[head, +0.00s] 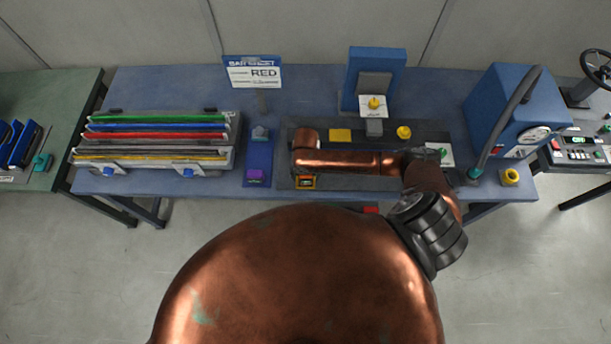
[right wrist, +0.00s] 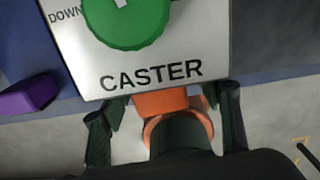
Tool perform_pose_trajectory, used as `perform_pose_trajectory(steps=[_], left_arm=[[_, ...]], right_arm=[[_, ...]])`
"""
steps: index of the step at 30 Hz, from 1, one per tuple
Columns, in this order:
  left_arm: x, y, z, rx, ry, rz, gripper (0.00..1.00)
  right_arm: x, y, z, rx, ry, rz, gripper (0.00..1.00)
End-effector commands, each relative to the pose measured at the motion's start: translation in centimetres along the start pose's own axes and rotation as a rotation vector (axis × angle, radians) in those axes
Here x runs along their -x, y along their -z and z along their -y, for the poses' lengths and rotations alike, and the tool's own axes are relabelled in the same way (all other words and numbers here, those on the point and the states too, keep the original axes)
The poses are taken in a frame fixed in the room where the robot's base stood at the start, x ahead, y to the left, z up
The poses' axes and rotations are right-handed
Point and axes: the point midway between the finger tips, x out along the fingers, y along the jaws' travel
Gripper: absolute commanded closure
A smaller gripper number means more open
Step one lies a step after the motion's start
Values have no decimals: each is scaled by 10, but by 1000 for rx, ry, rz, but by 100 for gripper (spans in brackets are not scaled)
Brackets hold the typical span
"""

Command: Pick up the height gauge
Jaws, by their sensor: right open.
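In the right wrist view an orange body (right wrist: 160,103) with an orange ring and a dark round part shows, likely the same device. My right gripper (right wrist: 165,122) is open, with one dark finger on each side of this orange part. I cannot tell whether the fingers touch it. My left gripper is not in view.
A metal plate marked CASTER (right wrist: 180,72) with a green knob (right wrist: 125,25) lies just beyond the fingers. A rack of coloured bars (head: 230,150) and a blue gauge machine (head: 505,110) flank the work area.

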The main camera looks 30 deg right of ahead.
Motion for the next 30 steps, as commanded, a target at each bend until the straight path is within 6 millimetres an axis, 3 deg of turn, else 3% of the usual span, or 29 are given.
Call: perform_pose_trajectory(steps=[8, 30], left_arm=[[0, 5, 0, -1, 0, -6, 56], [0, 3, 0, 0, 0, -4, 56]], right_arm=[[-3, 0, 0, 0, -1, 1, 42], [-2, -1, 0, 0, -1, 1, 93]])
